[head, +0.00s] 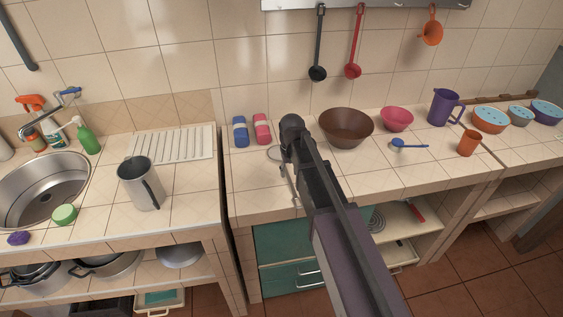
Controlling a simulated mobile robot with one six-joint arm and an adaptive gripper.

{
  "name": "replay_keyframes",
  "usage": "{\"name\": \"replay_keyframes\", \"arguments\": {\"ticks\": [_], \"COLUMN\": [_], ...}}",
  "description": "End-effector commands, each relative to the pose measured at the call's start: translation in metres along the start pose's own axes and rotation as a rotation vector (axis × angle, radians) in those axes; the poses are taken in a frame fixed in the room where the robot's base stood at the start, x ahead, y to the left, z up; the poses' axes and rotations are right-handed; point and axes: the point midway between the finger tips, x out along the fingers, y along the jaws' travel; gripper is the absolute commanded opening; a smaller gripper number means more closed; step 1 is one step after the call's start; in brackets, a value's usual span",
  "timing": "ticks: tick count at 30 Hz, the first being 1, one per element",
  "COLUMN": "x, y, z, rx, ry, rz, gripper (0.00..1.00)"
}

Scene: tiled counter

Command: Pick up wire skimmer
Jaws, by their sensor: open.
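The wire skimmer (274,153) seems to be the thin round grey item lying on the tiled counter left of my arm's end. A thin grey strip running from it toward the counter's front edge may be its handle, but my arm covers part of this area. My gripper (289,152) is at the far end of my dark arm, over or right beside the skimmer. It is open. Its fingertips are small and mostly hidden by the arm, and I cannot tell whether they touch the skimmer.
A brown bowl (346,127) is close to the right of my arm. A metal pitcher (139,185) stands left, across a gap between counters. Ladles (318,72) hang above. Counter left of the skimmer is clear.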

Motion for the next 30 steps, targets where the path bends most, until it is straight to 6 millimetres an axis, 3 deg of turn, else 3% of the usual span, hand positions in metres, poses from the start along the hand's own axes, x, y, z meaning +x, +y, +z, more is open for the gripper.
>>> {"name": "replay_keyframes", "arguments": {"ticks": [18, 30], "x": [0.045, 0.048], "y": [0.002, 0.002], "z": [0.0, 0.0], "rx": [0.0, 0.0], "ry": [0.0, 0.0], "rz": [0.0, 0.0], "gripper": [0.6, 0.6]}}
